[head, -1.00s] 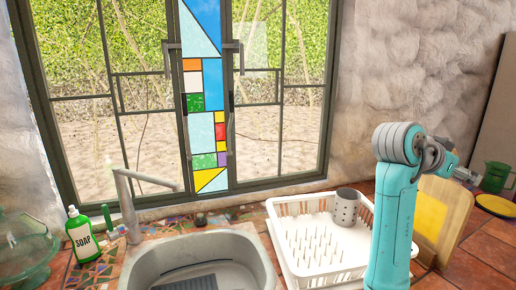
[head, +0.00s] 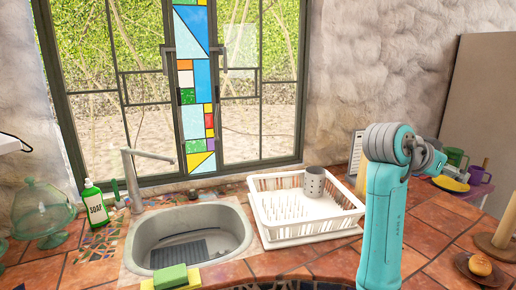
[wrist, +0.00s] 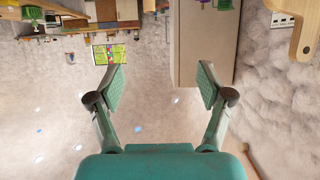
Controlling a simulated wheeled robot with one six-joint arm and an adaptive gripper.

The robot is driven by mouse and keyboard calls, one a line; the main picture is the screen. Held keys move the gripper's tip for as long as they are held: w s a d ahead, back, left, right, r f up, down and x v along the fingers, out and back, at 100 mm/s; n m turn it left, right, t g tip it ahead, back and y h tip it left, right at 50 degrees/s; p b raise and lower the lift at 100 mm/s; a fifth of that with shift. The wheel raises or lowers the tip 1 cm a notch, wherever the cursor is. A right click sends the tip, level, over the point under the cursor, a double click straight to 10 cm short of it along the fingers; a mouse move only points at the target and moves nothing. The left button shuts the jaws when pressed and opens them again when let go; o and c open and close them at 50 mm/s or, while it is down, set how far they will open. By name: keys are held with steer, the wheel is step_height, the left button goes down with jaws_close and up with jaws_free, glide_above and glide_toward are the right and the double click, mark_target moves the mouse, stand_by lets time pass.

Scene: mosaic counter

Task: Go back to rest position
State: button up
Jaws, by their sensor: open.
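My gripper (wrist: 160,88) shows in the wrist view with its two fingers spread wide apart and nothing between them. Beyond the fingers is a pale rough wall and a tall grey-beige panel or cabinet. In the head view my teal arm stands at the right of the picture, in front of the counter, and its gripper end is hidden behind the arm's upper joint.
The counter holds a sink (head: 190,240), a white dish rack (head: 290,234) with a grey cup (head: 314,183), a soap bottle (head: 95,204), a glass dome (head: 42,212), sponges (head: 172,277), mugs (head: 477,175) and a bun (head: 480,265).

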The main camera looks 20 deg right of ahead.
steer(key=w+a+f+n+t, duration=0.2)
steer(key=a+f+n+t, duration=0.15)
steer(key=f, duration=0.75)
steer(key=w+a+f+n+t, duration=0.2)
steer(key=a+f+n, duration=0.15)
steer(key=f, duration=0.75)
steer(key=s+a+f+n+t+y, duration=0.2)
steer(key=s+a+f+n, duration=0.15)
steer(key=a+f, duration=0.35)
steer(key=s+a+f+n+t+y, duration=0.3)
steer(key=a+f+n, duration=0.15)
steer(key=f, duration=0.55)
steer(key=s+a+f+n+t+y, duration=0.1)
steer(key=s+a+f+y, duration=0.25)
steer(key=s+a, duration=0.45)
steer(key=s+a+f+n+t+y, duration=0.15)
steer(key=s+a+f, duration=0.35)
steer(key=s, duration=0.5)
steer(key=s+a+r+y, duration=0.1)
steer(key=s+a+r, duration=0.2)
steer(key=s, duration=0.6)
steer(key=s+a+r+y, duration=0.2)
steer(key=s+r, duration=0.3)
steer(key=s, duration=0.3)
steer(key=shift+s+a+r+t, duration=0.15)
steer(key=shift+s+a+t, duration=0.15)
steer(key=shift+s+a, duration=0.1)
steer(key=shift+m, duration=0.25)
